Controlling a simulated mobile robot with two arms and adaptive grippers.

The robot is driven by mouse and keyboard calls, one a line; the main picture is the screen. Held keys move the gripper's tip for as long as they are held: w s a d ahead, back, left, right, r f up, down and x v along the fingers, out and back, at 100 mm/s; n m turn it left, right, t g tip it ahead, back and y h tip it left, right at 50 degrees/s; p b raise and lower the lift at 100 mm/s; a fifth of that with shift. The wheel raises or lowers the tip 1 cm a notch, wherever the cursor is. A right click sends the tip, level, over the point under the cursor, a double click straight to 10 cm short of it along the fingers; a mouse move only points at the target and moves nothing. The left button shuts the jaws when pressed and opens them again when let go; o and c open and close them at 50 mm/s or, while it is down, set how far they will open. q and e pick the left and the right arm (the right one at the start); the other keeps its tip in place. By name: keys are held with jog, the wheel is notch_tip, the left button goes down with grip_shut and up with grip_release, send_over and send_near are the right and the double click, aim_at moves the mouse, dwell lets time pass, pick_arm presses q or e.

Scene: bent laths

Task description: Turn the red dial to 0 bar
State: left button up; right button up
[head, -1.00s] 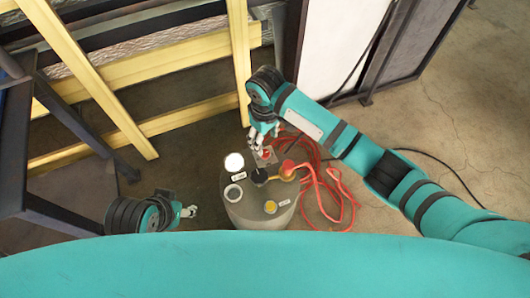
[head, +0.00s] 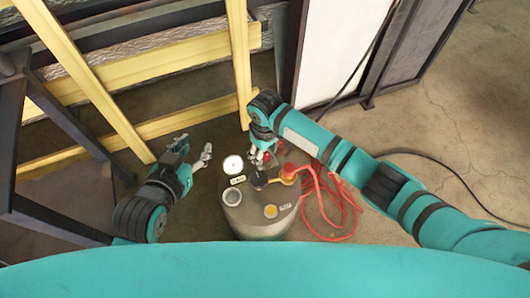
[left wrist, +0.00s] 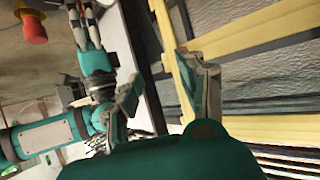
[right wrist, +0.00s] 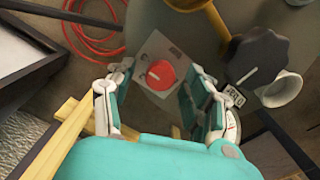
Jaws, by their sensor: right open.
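The red dial (right wrist: 166,72) sits on a light grey plate (right wrist: 148,48) in the right wrist view. Its white pointer mark lies on its left part; the scale print is too small to read. My right gripper (right wrist: 157,80) is open, with a finger on either side of the dial; I cannot tell whether they touch it. In the head view my right gripper (head: 263,157) is beyond the grey tank (head: 243,222) and largely covers the dial. My left gripper (head: 196,150) is open and empty, left of the tank; its spread fingers show in the left wrist view (left wrist: 165,92).
The tank top carries a white gauge (head: 233,164), a black knob (head: 259,180), a yellow cap (head: 270,211) and a yellow-and-red fitting (head: 290,174). Red hose (head: 345,212) lies coiled right of it. Yellow laths (head: 90,70) and a dark frame (head: 62,115) stand left.

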grip_shut()
dwell(0.3)
